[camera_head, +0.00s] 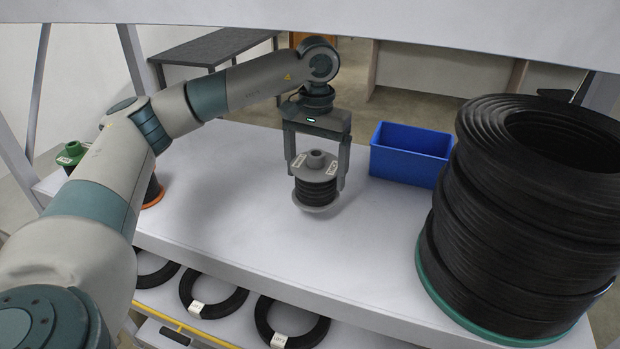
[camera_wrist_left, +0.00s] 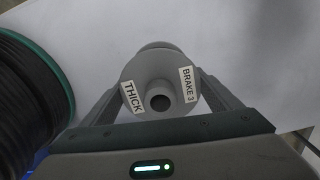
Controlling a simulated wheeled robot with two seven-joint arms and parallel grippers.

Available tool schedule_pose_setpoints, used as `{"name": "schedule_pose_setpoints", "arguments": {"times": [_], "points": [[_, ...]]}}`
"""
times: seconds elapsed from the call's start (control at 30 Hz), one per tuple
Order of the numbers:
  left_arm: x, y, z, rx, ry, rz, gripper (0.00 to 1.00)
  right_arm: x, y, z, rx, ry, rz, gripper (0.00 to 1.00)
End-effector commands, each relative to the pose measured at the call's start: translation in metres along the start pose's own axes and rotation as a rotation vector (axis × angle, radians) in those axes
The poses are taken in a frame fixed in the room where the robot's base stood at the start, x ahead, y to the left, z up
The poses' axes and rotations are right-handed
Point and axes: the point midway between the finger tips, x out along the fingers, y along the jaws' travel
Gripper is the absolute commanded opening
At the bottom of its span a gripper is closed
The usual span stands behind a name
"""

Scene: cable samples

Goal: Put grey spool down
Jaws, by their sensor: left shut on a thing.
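The grey spool (camera_head: 316,184) is wound with black cable and is upright at the middle of the white table. My left gripper (camera_head: 318,184) comes down from above and is shut on the spool, one finger on each side. In the left wrist view the spool (camera_wrist_left: 160,72) shows its grey hub and two labels, "THICK" and "BRAKE 3", between the fingers of the left gripper (camera_wrist_left: 162,90). I cannot tell whether the spool's base touches the table. My right gripper is in neither view.
A blue bin (camera_head: 410,155) stands right of the spool. A tall stack of black cable coils (camera_head: 520,215) fills the right. A green spool (camera_head: 72,153) is at the far left, partly behind my arm. Black cable rings (camera_head: 213,296) lie on a lower shelf.

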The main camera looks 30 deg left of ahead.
Motion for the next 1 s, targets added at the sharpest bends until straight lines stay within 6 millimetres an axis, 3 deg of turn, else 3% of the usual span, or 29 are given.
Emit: {"name": "schedule_pose_setpoints", "arguments": {"times": [0.13,0.57,1.0], "points": [[0.005,-0.011,0.001,0.0,0.001,0.0,0.57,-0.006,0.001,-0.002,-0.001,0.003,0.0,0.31],[0.009,-0.013,0.001,0.001,0.001,0.0,0.57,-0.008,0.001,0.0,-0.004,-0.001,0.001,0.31],[0.047,-0.013,0.001,0.0,0.001,0.0,0.57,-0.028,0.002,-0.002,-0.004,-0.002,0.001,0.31]]}}
